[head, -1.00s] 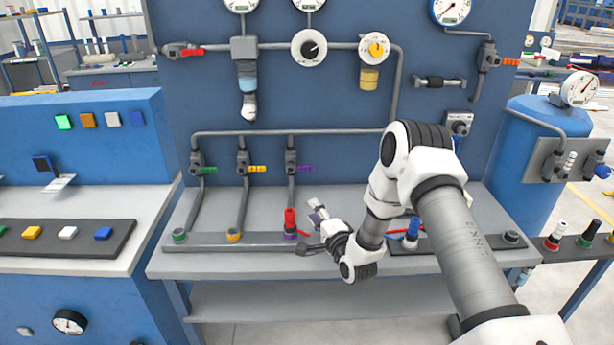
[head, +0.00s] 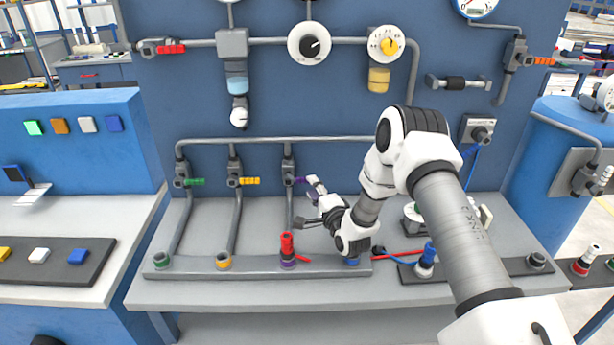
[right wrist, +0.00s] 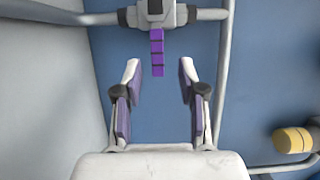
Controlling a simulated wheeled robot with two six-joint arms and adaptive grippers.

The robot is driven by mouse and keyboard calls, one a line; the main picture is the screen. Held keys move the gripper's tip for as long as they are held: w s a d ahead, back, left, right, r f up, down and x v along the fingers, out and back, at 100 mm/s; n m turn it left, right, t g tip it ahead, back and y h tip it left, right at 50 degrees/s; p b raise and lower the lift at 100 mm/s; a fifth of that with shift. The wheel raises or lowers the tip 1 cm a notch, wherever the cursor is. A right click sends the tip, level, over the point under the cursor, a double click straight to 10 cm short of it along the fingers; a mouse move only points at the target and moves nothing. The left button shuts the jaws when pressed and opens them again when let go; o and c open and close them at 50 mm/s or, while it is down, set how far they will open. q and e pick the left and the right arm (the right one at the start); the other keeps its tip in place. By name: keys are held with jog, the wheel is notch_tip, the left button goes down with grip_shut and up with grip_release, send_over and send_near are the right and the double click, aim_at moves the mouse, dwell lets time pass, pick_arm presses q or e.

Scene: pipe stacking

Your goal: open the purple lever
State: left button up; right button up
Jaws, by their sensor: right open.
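The purple lever (head: 300,181) sticks out to the right from the third valve (head: 288,170) on the lower pipe of the blue panel. In the right wrist view the purple lever (right wrist: 157,52) lies between the lines of my two fingers, with its free end just at the level of the tips. My right gripper (head: 308,204) is open and empty, close to the lever; it also shows in the right wrist view (right wrist: 159,70). I see no contact between fingers and lever. My left gripper is not in view.
A green lever (head: 194,182) and a yellow lever (head: 249,181) sit on the valves to the left. A red connector (head: 287,246) stands upright in the purple-ringed port below. A blue connector (head: 427,258) stands to the right on the bench. Pipes (head: 290,209) run down the panel.

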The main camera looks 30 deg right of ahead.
aim_at(307, 182)
jog(key=w, duration=0.3)
jog(key=w+d, duration=0.1)
jog(key=w, duration=0.1)
jog(key=shift+w+f+p, duration=0.15)
jog(key=shift+f+p, duration=0.15)
jog(key=shift+r, duration=0.2)
jog(key=shift+s+a, duration=0.1)
jog(key=shift+s, duration=0.1)
grip_shut()
